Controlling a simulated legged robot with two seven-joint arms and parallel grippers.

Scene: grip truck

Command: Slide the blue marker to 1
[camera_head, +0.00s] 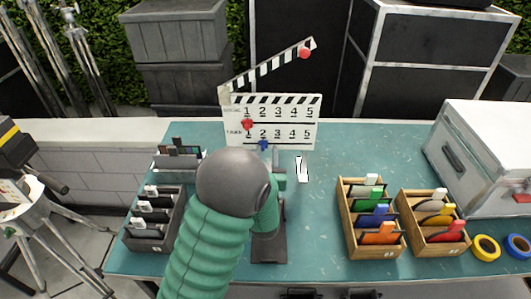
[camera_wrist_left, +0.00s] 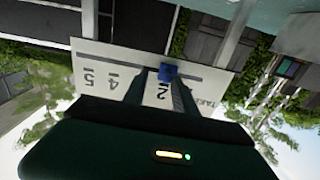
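The clapperboard (camera_head: 292,122) stands at the back of the table with two rows of numbers 1 to 5. The blue marker (camera_head: 263,145) sits at the lower edge, under the 2 of the lower row. In the left wrist view the board appears upside down, and the blue marker (camera_wrist_left: 168,72) is close to the fingertips. My left gripper (camera_wrist_left: 163,82) has its two fingers apart, with the 2 showing between them; contact with the marker cannot be told. In the head view my left arm mostly hides this gripper. My right gripper is not seen.
A red marker (camera_head: 247,124) sits under the upper row's 1. A white slip (camera_head: 302,169) lies right of my arm. Wooden card boxes (camera_head: 347,225) and a white case (camera_head: 485,150) stand at the right, dark card trays (camera_head: 171,235) at the left.

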